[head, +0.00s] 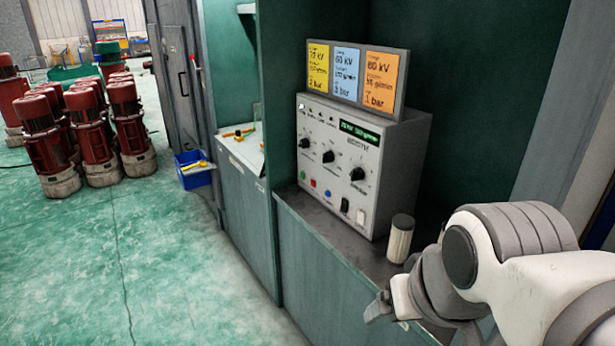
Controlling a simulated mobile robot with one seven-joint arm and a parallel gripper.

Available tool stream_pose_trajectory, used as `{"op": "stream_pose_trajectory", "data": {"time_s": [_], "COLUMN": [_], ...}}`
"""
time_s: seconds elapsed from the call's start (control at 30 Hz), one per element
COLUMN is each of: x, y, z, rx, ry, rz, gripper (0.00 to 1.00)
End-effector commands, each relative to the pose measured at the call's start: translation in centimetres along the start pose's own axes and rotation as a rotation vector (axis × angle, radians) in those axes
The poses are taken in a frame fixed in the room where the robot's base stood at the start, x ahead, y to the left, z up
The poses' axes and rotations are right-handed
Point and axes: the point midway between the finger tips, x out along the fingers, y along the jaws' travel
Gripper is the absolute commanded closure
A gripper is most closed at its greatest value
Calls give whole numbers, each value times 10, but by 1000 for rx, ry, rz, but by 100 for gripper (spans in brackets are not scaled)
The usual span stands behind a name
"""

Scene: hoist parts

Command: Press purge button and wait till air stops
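A grey control box (343,165) stands on the dark counter in a green cabinet, its front facing left. It has several black knobs, a lit green display (359,132), a red button (313,183) and a blue button (327,194). A black switch (345,205) and a white switch (361,216) sit at its lower right. The labels are too small to read, so I cannot tell which is the purge button. My gripper (379,306) is low in front of the counter edge, apart from the box. It is mostly hidden behind my wrist, and its opening is unclear.
A pale cylinder (401,238) stands on the counter between the box and my arm. Yellow, blue and orange cards (346,75) stand above the box. A blue bin (193,169) and several red motors (124,128) stand left. The green floor (150,260) in front is clear.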

Motion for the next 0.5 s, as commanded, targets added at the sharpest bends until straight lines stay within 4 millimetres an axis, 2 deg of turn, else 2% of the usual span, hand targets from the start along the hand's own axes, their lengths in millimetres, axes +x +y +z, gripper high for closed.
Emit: {"op": "stream_pose_trajectory", "data": {"time_s": [0.1, 0.5], "x": [0, 0], "y": [0, 0], "z": [0, 0], "rx": [0, 0], "ry": [0, 0], "rz": [0, 0], "gripper": [20, 92]}}
